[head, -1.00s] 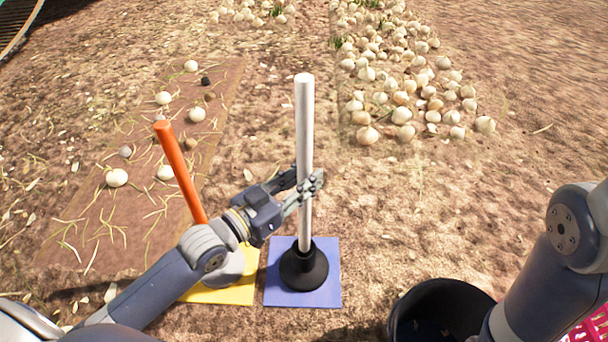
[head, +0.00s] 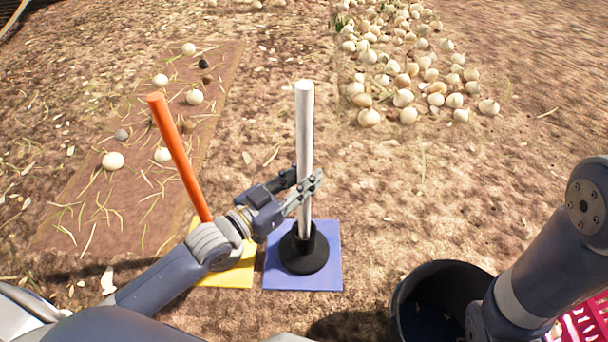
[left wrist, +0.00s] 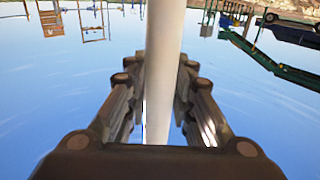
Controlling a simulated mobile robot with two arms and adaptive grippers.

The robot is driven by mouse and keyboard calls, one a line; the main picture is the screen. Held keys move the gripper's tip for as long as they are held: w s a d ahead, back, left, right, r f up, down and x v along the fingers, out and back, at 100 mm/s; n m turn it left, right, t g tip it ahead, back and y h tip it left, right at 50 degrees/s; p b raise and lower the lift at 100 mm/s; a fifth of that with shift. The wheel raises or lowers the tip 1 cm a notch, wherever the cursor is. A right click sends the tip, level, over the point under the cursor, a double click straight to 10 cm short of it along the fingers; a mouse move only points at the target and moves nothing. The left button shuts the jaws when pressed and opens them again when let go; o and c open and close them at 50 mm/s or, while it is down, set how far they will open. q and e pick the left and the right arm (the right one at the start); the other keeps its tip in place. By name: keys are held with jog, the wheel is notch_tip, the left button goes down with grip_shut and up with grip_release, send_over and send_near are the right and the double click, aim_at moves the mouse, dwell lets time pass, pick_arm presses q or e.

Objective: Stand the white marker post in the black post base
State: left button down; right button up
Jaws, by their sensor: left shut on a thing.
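The white marker post (head: 304,130) stands upright in the middle of the head view. My left gripper (head: 306,187) is shut around it, below its mid-height. The post's lower end meets the collar of the black post base (head: 304,257); how deep it sits inside I cannot tell. The base stands on a blue mat (head: 329,275). In the left wrist view the post (left wrist: 163,60) runs between the two fingers (left wrist: 162,105). My right arm enters at the right edge of the head view; its gripper is out of sight.
An orange post (head: 178,155) leans left above a yellow mat (head: 235,275), left of the blue mat. A black bucket (head: 410,290) stands at the lower right, beside my right arm. White onions (head: 405,97) lie farther back.

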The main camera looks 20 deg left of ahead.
pick_arm(q)
jog(key=c, duration=1.3)
grip_release()
jog(key=shift+f, duration=0.1)
jog(key=v, duration=1.2)
